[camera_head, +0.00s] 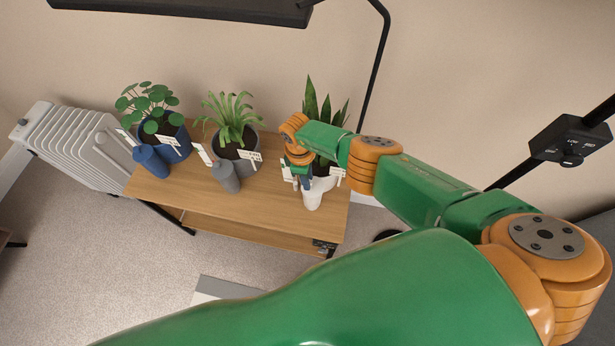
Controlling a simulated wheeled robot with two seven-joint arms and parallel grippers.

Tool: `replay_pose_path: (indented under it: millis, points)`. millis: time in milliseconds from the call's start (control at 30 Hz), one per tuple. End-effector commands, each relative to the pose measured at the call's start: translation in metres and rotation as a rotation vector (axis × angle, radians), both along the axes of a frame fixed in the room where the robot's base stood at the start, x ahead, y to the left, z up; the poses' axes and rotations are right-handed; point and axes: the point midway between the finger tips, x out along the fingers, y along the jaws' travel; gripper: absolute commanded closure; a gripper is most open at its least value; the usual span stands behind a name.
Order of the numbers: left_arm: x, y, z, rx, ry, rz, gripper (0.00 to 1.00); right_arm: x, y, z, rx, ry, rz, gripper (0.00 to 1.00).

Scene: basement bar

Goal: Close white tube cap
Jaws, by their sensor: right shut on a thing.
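The white tube (312,199) stands near the front right of the wooden table, in front of the plant in the white pot. My right gripper (302,182) reaches down at the tube's upper end and is shut there. What it grips seems to be the white tube's cap, but the fingers and wrist hide most of it. I cannot tell how far the cap is closed. My left gripper is not in view.
A blue tube (150,161) and a grey tube (226,177) stand on the wooden table (190,190). Behind the tubes are several potted plants, including one in a blue pot (178,150), with small white labels. A white radiator (75,145) stands left of the table.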

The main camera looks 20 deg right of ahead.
Motion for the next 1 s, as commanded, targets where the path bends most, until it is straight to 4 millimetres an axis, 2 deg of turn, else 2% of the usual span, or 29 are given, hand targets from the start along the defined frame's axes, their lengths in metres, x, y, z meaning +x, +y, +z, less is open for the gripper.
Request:
replay_pose_path:
  millis: [33, 67, 133, 167, 433, 700, 833, 1000]
  points:
    - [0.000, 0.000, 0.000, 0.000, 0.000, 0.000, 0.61, -0.002, 0.000, -0.002, -0.001, 0.006, -0.001, 1.00]
    - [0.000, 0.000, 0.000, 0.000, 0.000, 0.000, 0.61, -0.002, 0.000, -0.002, -0.001, 0.006, -0.001, 0.66]
    - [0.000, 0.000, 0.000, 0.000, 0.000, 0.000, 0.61, -0.002, 0.000, -0.002, 0.000, 0.005, 0.000, 0.47]
    - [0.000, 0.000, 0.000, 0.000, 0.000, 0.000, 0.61, -0.002, 0.000, -0.002, 0.000, 0.005, 0.000, 0.43]
    - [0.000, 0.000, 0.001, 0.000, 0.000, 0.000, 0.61, -0.001, 0.000, 0.000, 0.000, 0.002, 0.000, 0.43]
    - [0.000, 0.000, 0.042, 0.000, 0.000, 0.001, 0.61, 0.003, 0.005, 0.057, 0.001, 0.002, 0.002, 0.43]
    - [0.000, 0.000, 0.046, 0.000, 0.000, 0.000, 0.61, 0.003, 0.006, 0.069, 0.001, 0.003, 0.000, 0.43]
    - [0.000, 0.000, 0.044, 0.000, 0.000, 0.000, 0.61, 0.003, 0.007, 0.069, 0.000, 0.005, 0.001, 0.43]
